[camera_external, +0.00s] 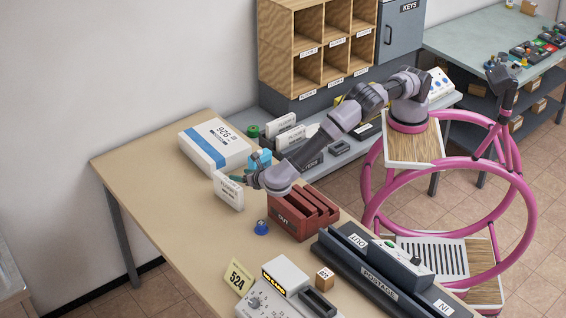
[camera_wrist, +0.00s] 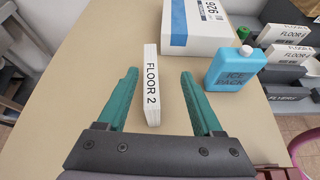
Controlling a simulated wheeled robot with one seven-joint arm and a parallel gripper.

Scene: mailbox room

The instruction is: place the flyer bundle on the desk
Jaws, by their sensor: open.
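A white flyer bundle labelled FLOOR 2 (camera_wrist: 152,90) stands upright on its edge on the tan desk (camera_wrist: 95,60). In the external view the bundle (camera_external: 228,191) is near the middle of the desk (camera_external: 150,165), in front of the white parcel. My gripper (camera_wrist: 159,84) has its teal fingers open, one on each side of the bundle, with a visible gap to both. In the external view my gripper (camera_external: 243,180) is low over the desk beside the bundle.
A white-and-blue parcel (camera_external: 214,146) and a blue ice pack (camera_wrist: 235,68) are close behind. More flyer bundles (camera_external: 282,128) stand on the grey side table. The desk's left part is clear.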

